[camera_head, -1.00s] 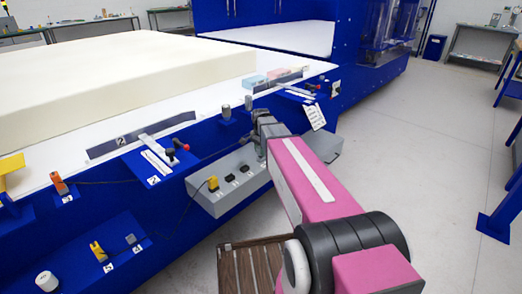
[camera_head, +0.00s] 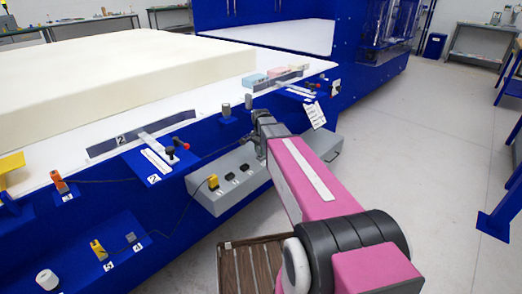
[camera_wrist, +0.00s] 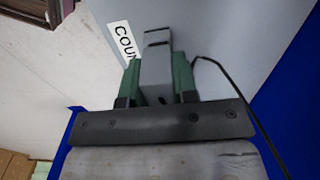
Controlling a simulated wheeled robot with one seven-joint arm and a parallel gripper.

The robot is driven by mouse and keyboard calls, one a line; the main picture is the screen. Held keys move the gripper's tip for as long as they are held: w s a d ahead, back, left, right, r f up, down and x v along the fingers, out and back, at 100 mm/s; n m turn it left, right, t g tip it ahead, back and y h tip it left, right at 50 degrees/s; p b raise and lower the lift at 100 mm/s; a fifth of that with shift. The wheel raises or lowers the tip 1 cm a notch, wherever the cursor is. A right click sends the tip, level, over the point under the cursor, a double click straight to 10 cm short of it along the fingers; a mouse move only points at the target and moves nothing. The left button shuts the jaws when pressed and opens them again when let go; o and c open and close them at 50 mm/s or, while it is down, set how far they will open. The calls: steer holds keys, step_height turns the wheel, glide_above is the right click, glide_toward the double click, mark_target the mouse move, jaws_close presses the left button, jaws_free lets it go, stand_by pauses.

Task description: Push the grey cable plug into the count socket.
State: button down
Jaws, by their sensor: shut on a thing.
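My gripper (camera_wrist: 157,85) is shut on the grey cable plug (camera_wrist: 155,62), which sits between its green fingers. The plug's far end is beside the white label reading "COUN" (camera_wrist: 122,42) on a grey surface; the fingers cover the rest of the word. The count socket is hidden or cannot be told apart, so I cannot tell whether the plug is in it. A thin dark cable (camera_wrist: 228,85) loops to the right of the fingers. In the head view my gripper (camera_head: 265,124) is over the right part of the grey socket box (camera_head: 205,197); the plug is hidden there.
A yellow plug (camera_head: 213,182) stands at the box's left socket, with dark sockets (camera_head: 230,177) beside it. An orange-handled part (camera_head: 58,182) and a yellow part (camera_head: 98,250) sit on blue brackets at left. A slatted wooden surface (camera_head: 240,270) lies below my arm.

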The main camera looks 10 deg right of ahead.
steer(key=shift+f, duration=0.35)
steer(key=c, duration=0.8)
jaws_free()
steer(key=shift+r, duration=0.2)
steer(key=shift+r, duration=2.75)
steer(key=shift+r, duration=0.1)
step_height(320, 180, up, 10)
steer(key=s+f+n, duration=1)
steer(key=s+f, duration=0.9)
steer(key=s, duration=0.2)
steer(key=shift+s+f+n, duration=0.15)
steer(key=shift+f+n, duration=0.15)
steer(key=shift+n, duration=0.1)
